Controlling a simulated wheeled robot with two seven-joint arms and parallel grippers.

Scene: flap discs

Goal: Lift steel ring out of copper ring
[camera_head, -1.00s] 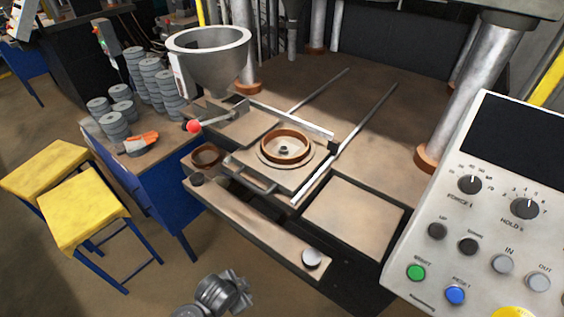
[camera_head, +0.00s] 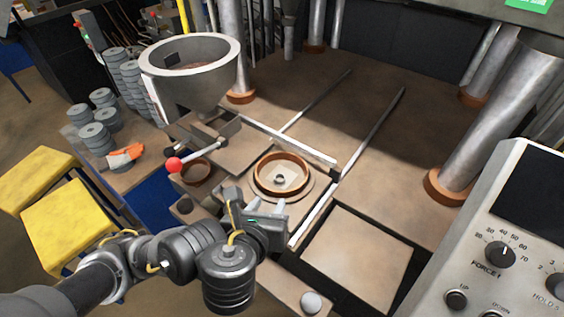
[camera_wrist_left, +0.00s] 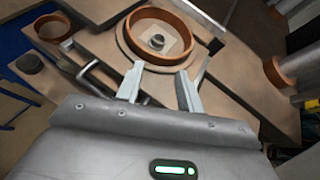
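The copper ring (camera_head: 258,178) sits on a round plate on the sliding tray (camera_head: 243,194). The small steel ring (camera_head: 279,180) lies inside it near the middle, on a pale square patch. In the left wrist view the steel ring (camera_wrist_left: 157,42) and copper ring (camera_wrist_left: 187,27) show just beyond the fingers. My left gripper (camera_head: 265,207) is open and empty, at the near side of the copper ring and apart from both rings. Its two fingers (camera_wrist_left: 160,88) are spread wide in the left wrist view. My right gripper is not in view.
A hopper (camera_head: 190,80) and a red-knobbed lever (camera_head: 175,165) stand left of the tray. A second brown ring (camera_head: 196,172) lies nearby. A rail (camera_head: 372,130) and a control panel (camera_head: 500,220) are on the right. Stacked grey discs (camera_head: 130,80) stand at the left.

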